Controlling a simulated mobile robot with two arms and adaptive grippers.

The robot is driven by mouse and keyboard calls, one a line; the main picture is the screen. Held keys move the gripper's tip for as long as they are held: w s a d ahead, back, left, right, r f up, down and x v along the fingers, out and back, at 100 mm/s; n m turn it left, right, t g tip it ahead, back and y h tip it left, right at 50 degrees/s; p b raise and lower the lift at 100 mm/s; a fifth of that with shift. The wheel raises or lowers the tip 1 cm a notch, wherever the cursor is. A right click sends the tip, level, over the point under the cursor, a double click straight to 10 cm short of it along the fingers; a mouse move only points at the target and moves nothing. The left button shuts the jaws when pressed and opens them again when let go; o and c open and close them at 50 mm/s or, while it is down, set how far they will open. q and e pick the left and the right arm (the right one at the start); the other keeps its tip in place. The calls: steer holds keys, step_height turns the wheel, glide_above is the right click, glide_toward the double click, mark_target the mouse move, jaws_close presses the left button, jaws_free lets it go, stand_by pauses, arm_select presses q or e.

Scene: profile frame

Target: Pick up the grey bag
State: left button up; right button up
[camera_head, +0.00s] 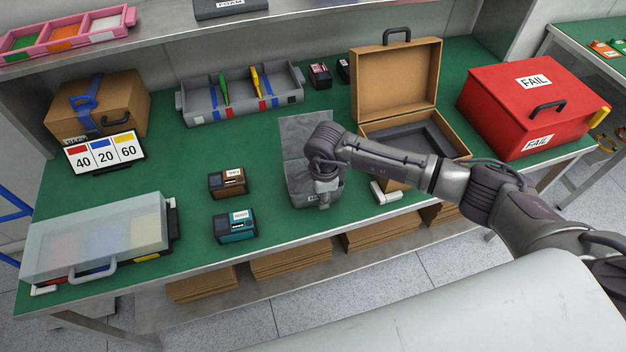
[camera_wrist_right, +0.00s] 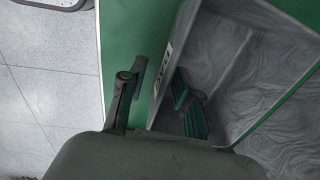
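The grey bag (camera_head: 299,190) stands on the green table near its front edge, with its grey flap (camera_head: 305,130) raised at the back. My right gripper (camera_head: 324,200) is at the bag's front side, pointing down. In the right wrist view the gripper (camera_wrist_right: 158,92) is open. One finger is outside the bag's front wall, over the green table top, and the other is inside the bag (camera_wrist_right: 245,75). The wall with a white label lies between them, and no firm grip shows. My right arm hides part of the bag in the head view. My left gripper is not in view.
An open cardboard case (camera_head: 395,85) stands right of the bag, with a red FAIL box (camera_head: 525,105) farther right. A brown device (camera_head: 228,184) and a teal device (camera_head: 236,226) stand to its left. A grey divided tray (camera_head: 240,97) is behind. Table space left of the bag is partly clear.

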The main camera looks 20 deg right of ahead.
steer(key=shift+w+f, duration=0.15)
steer(key=shift+f, duration=0.75)
jaws_close()
steer(key=shift+r, duration=0.1)
step_height(320, 180, up, 4)
steer(key=shift+f+b, duration=0.1)
steer(key=shift+b, duration=0.8)
steer(key=s+d+r+b, duration=0.2)
steer(key=d+r, duration=0.5)
steer(key=d, duration=0.4)
steer(key=shift+d+b, duration=0.25)
steer(key=shift+b, duration=0.4)
steer(key=shift+s, duration=0.1)
